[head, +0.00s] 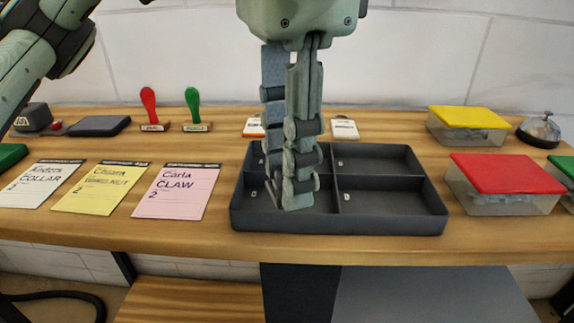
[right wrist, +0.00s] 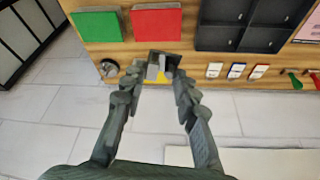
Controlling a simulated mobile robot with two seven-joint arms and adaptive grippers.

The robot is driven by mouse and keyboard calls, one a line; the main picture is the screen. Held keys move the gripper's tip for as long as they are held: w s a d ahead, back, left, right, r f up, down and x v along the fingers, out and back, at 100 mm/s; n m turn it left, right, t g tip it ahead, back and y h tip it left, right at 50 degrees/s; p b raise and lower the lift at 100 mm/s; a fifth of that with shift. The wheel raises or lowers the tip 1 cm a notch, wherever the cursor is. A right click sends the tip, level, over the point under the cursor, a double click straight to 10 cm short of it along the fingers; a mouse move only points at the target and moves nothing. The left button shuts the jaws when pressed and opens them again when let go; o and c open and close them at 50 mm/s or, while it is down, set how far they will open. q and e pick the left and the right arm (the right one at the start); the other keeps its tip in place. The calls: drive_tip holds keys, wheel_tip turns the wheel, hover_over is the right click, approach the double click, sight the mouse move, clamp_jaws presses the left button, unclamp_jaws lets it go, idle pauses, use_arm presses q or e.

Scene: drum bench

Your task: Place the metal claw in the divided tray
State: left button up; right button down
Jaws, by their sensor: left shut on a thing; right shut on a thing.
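My left gripper (head: 290,195) points down inside the dark divided tray (head: 395,226), at its front left compartment. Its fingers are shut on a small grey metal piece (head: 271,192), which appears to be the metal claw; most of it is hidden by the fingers. The tray also shows in the right wrist view (right wrist: 253,28); the compartments in sight there look empty. My right gripper (right wrist: 160,85) is out of the head view. In its wrist view it is shut on a dark grey piece (right wrist: 153,60), whose exact shape I cannot tell.
Right of the tray stand a red-lidded box (head: 503,174), a yellow-lidded box (head: 468,117) and a bell (head: 539,130). Order cards, including a pink CLAW card (head: 177,190), lie to the left. Red (head: 150,105) and green stamps (head: 193,107) stand behind them.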

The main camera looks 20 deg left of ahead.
use_arm(q)
hover_over(265, 208)
wheel_tip(265, 208, down, 6)
drive_tip(key=shift+f+b, duration=0.1)
drive_tip(key=shift+b, duration=0.3)
use_arm(e)
drive_tip(key=shift+f, duration=0.45)
use_arm(q)
wheel_tip(265, 208, down, 3)
drive_tip(key=shift+f, duration=0.1)
use_arm(e)
drive_tip(key=shift+f, duration=0.25)
use_arm(q)
drive_tip(key=shift+f+b, duration=0.3)
drive_tip(key=shift+f, duration=0.1)
use_arm(e)
drive_tip(key=shift+r, duration=0.1)
use_arm(q)
drive_tip(key=o, duration=0.7)
drive_tip(key=shift+o, duration=0.3)
